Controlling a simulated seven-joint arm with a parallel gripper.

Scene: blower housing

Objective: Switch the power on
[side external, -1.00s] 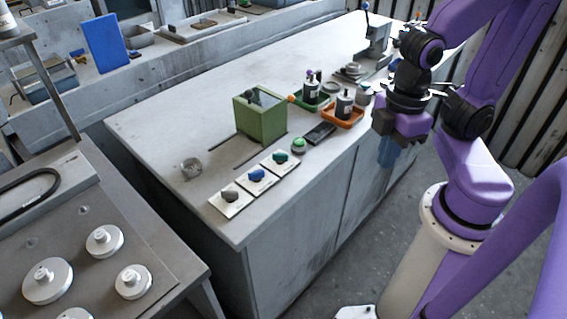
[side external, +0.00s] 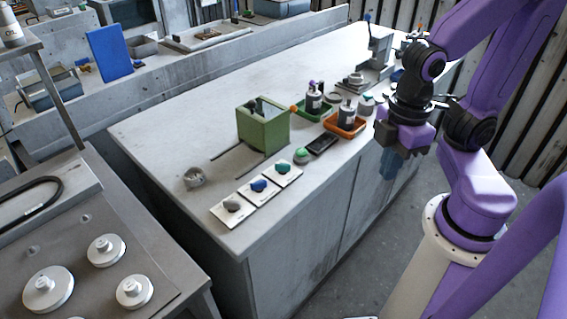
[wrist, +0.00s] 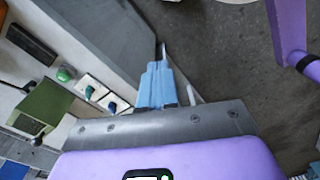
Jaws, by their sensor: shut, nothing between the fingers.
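Three white plates with knobs lie in a row near the bench's front edge: a grey knob (side external: 232,205), a blue knob (side external: 258,185) and a teal knob (side external: 283,168). Their labels are too small to read. A round green button (side external: 301,155) on a pale base sits just beyond the teal one. In the wrist view the green button (wrist: 65,75), teal knob (wrist: 89,91) and blue knob (wrist: 112,107) show at the left. My gripper (side external: 387,172) has pale blue fingers, shut and empty, off the bench's front side, right of the knobs. The fingers (wrist: 160,80) point over the floor in the wrist view.
A green open box (side external: 262,130) stands behind the knobs, with slots in the bench (side external: 190,120) beside it. A dark flat device (side external: 322,143), an orange tray (side external: 345,127) and a green tray with bottles lie to the right. A clear glass-like piece (side external: 193,178) sits left.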

